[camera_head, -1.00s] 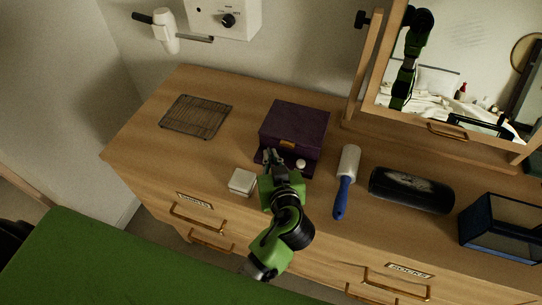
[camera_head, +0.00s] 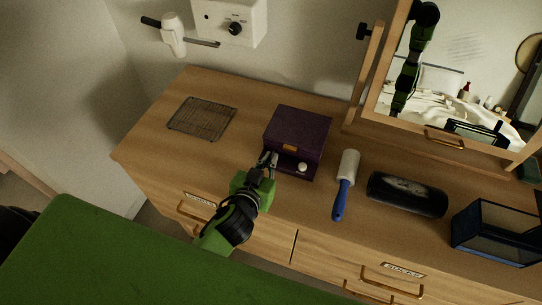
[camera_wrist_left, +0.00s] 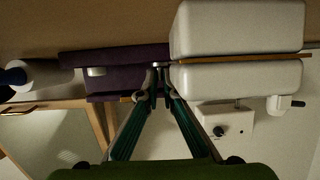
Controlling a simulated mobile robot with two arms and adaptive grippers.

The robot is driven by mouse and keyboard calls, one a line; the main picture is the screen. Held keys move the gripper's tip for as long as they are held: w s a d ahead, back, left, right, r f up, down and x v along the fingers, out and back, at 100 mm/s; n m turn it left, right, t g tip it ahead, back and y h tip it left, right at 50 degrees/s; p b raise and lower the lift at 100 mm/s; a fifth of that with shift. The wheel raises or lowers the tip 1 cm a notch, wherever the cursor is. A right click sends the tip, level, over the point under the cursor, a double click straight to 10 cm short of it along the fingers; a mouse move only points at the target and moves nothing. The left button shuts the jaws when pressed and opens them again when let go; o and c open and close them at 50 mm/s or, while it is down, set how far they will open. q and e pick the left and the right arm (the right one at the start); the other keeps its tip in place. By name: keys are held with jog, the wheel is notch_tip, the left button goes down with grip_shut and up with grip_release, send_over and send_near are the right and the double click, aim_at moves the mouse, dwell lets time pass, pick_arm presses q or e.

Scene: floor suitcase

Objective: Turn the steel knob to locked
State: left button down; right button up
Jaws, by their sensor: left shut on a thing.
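A purple box (camera_head: 296,130) with a gold clasp stands on the wooden dresser, and it also shows in the left wrist view (camera_wrist_left: 128,82). A small pale knob (camera_head: 302,167) sits at the right of its front, apart from my gripper. My left gripper (camera_head: 270,160) is at the left of the box's front. In the left wrist view its fingertips (camera_wrist_left: 157,72) are closed together at the box's edge. They seem shut on a small knob there, mostly hidden between them; I cannot read its position. My right gripper is not in view.
A lint roller (camera_head: 346,184), black case (camera_head: 406,194) and glass box (camera_head: 498,234) lie to the right. A wire rack (camera_head: 202,119) lies at the left.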

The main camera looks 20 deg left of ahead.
pick_arm(q)
jog(key=shift+w+a+r+m+h, duration=0.1)
jog(key=shift+m+h, duration=0.2)
jog(key=shift+h, duration=0.1)
jog(key=c, duration=2.2)
grip_release()
jog(key=shift+c, duration=0.2)
jog(key=v, duration=1.2)
